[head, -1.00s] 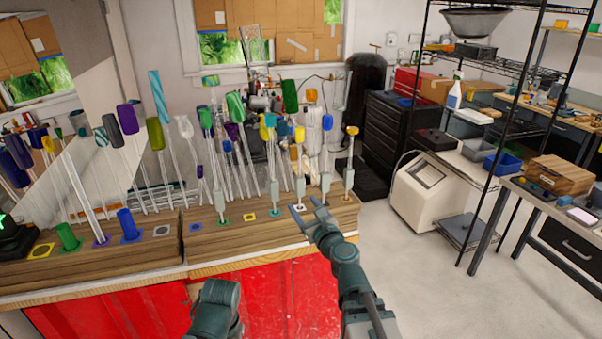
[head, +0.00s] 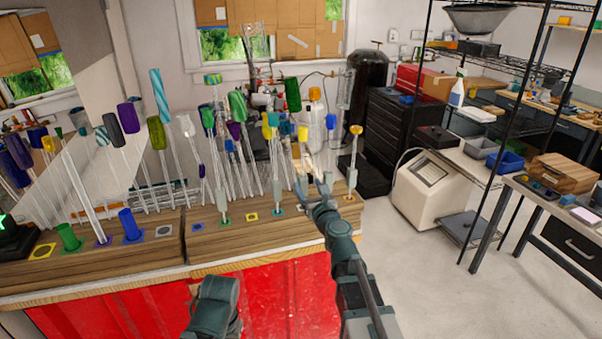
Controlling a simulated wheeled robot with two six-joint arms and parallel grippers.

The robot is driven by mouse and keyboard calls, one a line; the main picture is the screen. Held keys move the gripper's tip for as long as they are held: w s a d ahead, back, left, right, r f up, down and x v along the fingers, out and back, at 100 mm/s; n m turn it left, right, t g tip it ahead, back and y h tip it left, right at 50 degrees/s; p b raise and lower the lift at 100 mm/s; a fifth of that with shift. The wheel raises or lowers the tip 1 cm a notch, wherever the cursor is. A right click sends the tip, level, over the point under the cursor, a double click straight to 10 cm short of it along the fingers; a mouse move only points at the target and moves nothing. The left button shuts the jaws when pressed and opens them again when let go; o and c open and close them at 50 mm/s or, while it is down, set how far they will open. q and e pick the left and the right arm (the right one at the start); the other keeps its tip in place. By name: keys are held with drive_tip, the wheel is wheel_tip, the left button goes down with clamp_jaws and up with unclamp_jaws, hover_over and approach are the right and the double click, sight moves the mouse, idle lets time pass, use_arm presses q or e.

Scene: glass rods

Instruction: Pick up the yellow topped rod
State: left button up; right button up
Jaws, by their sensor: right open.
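Several glass rods with coloured tops stand upright in the wooden rack. A small yellow top (head: 303,133) shows just above my right gripper; its rod runs down behind the gripper and its lower part is hidden. Another yellow-topped rod (head: 355,130) stands at the rack's right end, with a grey holder low on it. A larger yellow top (head: 267,126) is further left. My right gripper (head: 315,184) is open at the rack's right part, fingers toward the rods. I cannot tell whether a rod is between its fingers. Only a link of my left arm shows, at the bottom.
The wooden rack (head: 150,262) stands on a red-fronted bench (head: 275,300), with coloured square sockets along its front. Tall rods crowd it on the left. A black cabinet (head: 390,140) and a beige machine (head: 425,195) stand to the right, with open floor in front.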

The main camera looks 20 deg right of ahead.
sight(304, 182)
drive_tip(key=shift+w, duration=0.1)
drive_tip(key=w, duration=0.5)
drive_tip(key=shift+a+f, duration=0.1)
drive_tip(key=shift+a, duration=0.1)
drive_tip(key=shift+s, duration=0.1)
drive_tip(key=shift+c, duration=0.7)
clamp_jaws()
